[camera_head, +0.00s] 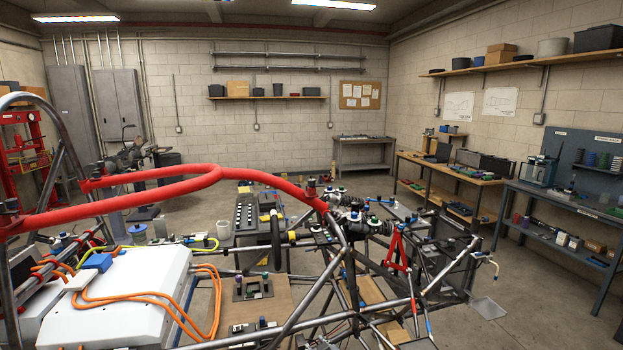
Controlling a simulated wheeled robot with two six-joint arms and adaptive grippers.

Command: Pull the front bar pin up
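A thick red bar (150,205) runs across the left half and forks into two limbs toward the left. A short dark pin (312,184) stands upright at the bar's right end, where it meets the steel tubes. A second dark pin (98,170) is at the end of the rear left limb, and another dark fitting (10,206) is at the near left end. I cannot tell which pin is the front bar pin. I cannot make out my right gripper's fingers among the dark parts at centre right. My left gripper is not visible.
The steel tube chassis (298,312) fills the middle and lower right. A white box with orange cables (125,295) lies at lower left. Workbenches (470,193) line the right wall. Open floor shows at right, and there is clear air above the red bar.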

